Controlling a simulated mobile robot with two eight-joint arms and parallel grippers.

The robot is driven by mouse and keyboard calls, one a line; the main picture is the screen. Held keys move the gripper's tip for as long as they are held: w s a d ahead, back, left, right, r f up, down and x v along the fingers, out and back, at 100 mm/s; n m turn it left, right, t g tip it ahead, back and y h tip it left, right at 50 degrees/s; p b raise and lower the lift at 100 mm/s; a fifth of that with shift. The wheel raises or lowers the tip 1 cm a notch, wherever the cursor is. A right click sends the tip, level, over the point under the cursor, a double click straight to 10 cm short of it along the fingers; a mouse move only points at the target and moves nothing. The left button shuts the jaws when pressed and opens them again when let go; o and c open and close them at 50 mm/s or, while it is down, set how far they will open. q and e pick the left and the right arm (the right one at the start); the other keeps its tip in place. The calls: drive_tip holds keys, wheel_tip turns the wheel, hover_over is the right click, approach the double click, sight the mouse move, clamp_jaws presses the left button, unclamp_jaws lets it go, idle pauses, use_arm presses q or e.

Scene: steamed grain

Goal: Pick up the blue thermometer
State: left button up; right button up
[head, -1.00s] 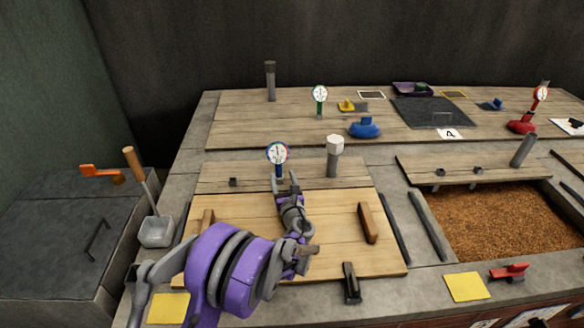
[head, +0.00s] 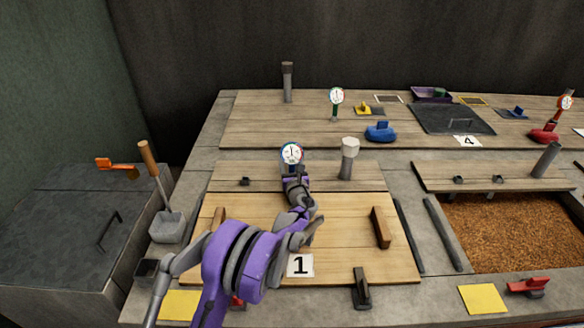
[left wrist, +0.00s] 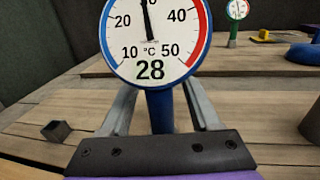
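The blue thermometer (head: 291,154) has a round white dial with a blue and red rim on a blue stem. It stands upright at the back of the light wooden board. In the left wrist view its dial (left wrist: 150,45) is close and reads 28. My left gripper (head: 293,172) is at the stem, just below the dial. Its two fingers (left wrist: 161,100) are open, one on each side of the blue stem, with a visible gap on both sides. The dial hides the fingertips. My right gripper is not in view.
A grey post with a white faceted head (head: 349,158) stands close right of the thermometer. A green thermometer (head: 336,99) and a blue weight-like object (head: 380,132) are on the back shelf. A grain bed (head: 510,235) lies at right. A small dark block (head: 245,181) sits left.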

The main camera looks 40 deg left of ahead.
use_arm(q)
clamp_jaws()
drive_tip(key=shift+r, duration=0.1)
idle(0.3)
wheel_tip(320, 180, up, 28)
drive_tip(key=p, duration=0.6)
drive_tip(key=shift+p, duration=0.3)
